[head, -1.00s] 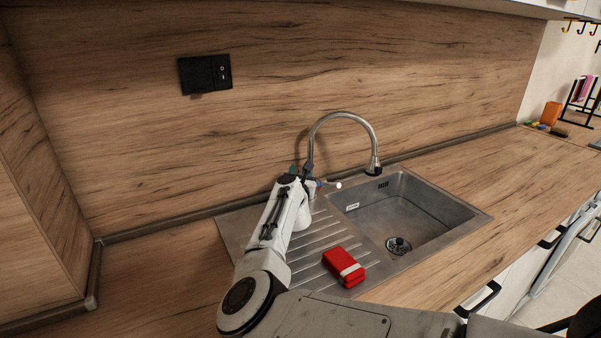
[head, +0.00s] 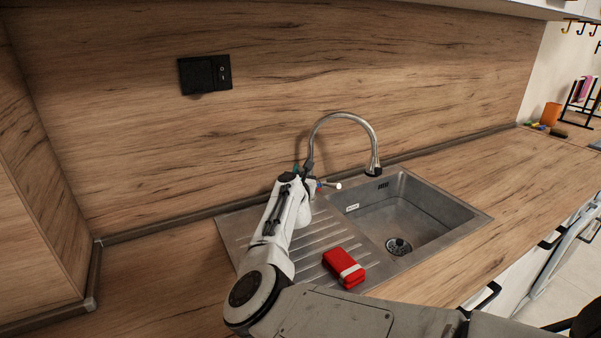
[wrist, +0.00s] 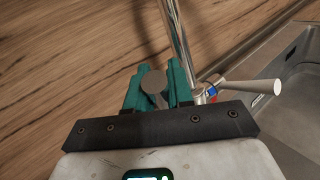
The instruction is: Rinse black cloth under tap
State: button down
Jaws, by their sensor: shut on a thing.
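The metal tap (head: 345,117) has a tall curved spout that ends over the sink, and no water shows below it. A pale lever (head: 332,186) with a red and blue mark sticks out to the right of its base; it also shows in the wrist view (wrist: 250,86). My gripper (wrist: 155,77) has green fingers shut on a grey round-ended knob (wrist: 154,82) close beside the tap's upright pipe. In the head view my gripper (head: 296,169) is mostly hidden by my arm. I see no black cloth in either view.
The steel sink (head: 440,204) has an empty basin with a drain (head: 398,246). The wooden counter (head: 465,163) right of the sink is clear. The splashback stands close behind the tap.

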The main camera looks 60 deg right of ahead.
dwell(0.3)
jog(key=b, duration=0.1)
jog(key=f+b, duration=0.1)
jog(key=shift+s+a+h+b, duration=0.1)
jog(key=shift+s+h+b, duration=0.15)
jog(key=shift+h+b, duration=0.15)
jog(key=m+h+b, duration=0.1)
jog(key=b, duration=0.3)
jog(key=s+a+b, duration=0.1)
jog(key=b, duration=0.2)
jog(key=shift+s+f+m+t+h+b, duration=0.2)
jog(key=shift+s+m+t+h+b, duration=0.05)
jog(key=shift+m+t+h+b, duration=0.15)
jog(key=shift+r, duration=0.1)
jog(key=c, duration=1.1)
grip_release()
jog(key=shift+r, duration=0.1)
